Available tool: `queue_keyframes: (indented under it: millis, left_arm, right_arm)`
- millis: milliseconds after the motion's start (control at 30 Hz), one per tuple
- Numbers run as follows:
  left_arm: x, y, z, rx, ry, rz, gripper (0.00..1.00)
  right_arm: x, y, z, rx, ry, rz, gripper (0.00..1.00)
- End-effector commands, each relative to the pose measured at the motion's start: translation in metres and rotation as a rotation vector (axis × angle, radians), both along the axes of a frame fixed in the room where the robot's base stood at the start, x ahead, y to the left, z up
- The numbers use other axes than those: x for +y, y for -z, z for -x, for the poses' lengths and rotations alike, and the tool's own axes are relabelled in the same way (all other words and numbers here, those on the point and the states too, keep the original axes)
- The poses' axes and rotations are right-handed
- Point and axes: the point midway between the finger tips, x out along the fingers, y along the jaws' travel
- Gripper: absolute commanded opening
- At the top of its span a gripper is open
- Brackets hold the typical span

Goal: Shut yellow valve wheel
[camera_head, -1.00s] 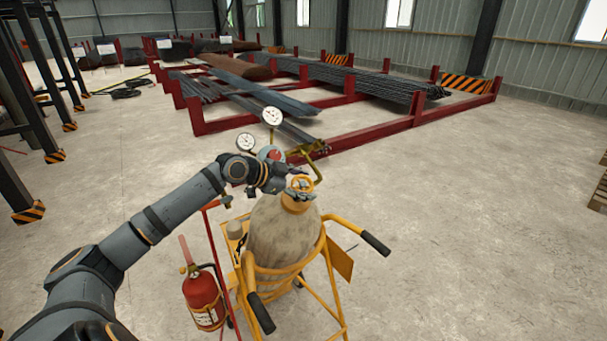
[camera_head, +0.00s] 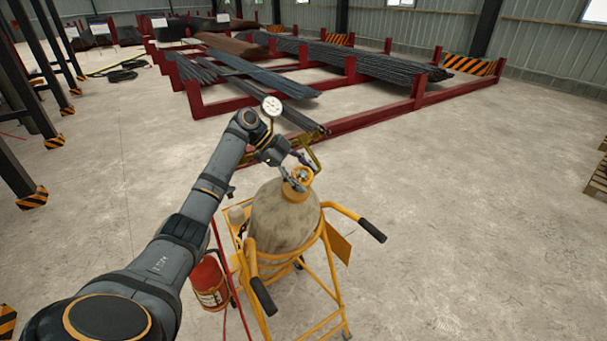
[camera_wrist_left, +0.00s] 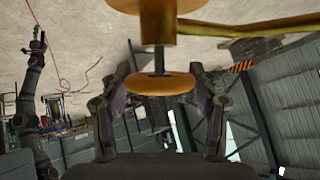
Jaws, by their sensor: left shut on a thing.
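The yellow valve wheel (camera_head: 303,174) sits on top of a tan gas cylinder (camera_head: 285,218) in a yellow trolley. My left gripper (camera_head: 298,172) reaches it from the upper left, with its fingers at the wheel. In the left wrist view the wheel (camera_wrist_left: 162,84) is an orange-yellow disc on a dark stem. My left fingers (camera_wrist_left: 160,98) stand on either side of its rim, shut on it. My right arm hangs at the left of the wrist view; its gripper (camera_wrist_left: 38,40) is too small to read.
A pressure gauge (camera_head: 272,106) stands behind my left wrist; other regulator parts are hidden by the arm. A red fire extinguisher (camera_head: 209,283) hangs at the trolley's left. Trolley handles (camera_head: 371,232) jut to the front and right.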

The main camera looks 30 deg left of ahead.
Motion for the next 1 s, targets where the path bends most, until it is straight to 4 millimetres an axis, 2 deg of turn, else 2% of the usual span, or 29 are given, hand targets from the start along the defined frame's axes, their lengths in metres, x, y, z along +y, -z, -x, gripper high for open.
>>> queue_keyframes:
  millis: [467, 500, 667, 1000]
  left_arm:
    - [0.0005, 0.0031, 0.0009, 0.014, 0.013, -0.004, 0.30]
    - [0.0004, 0.0032, 0.0009, 0.014, 0.013, -0.004, 0.63]
    - [0.0004, 0.0026, 0.0007, 0.011, 0.013, -0.004, 0.85]
    - [0.0013, 0.0003, 0.0006, 0.008, 0.012, -0.004, 0.85]
  right_arm:
    - [0.0001, -0.0004, -0.0001, 0.000, 0.000, 0.000, 0.40]
    - [0.0001, -0.0004, -0.0001, 0.000, 0.000, 0.000, 0.40]
    - [0.0002, -0.0005, 0.0000, 0.000, 0.000, 0.000, 0.40]
    - [0.0013, -0.0005, 0.0000, 0.000, 0.001, -0.002, 0.40]
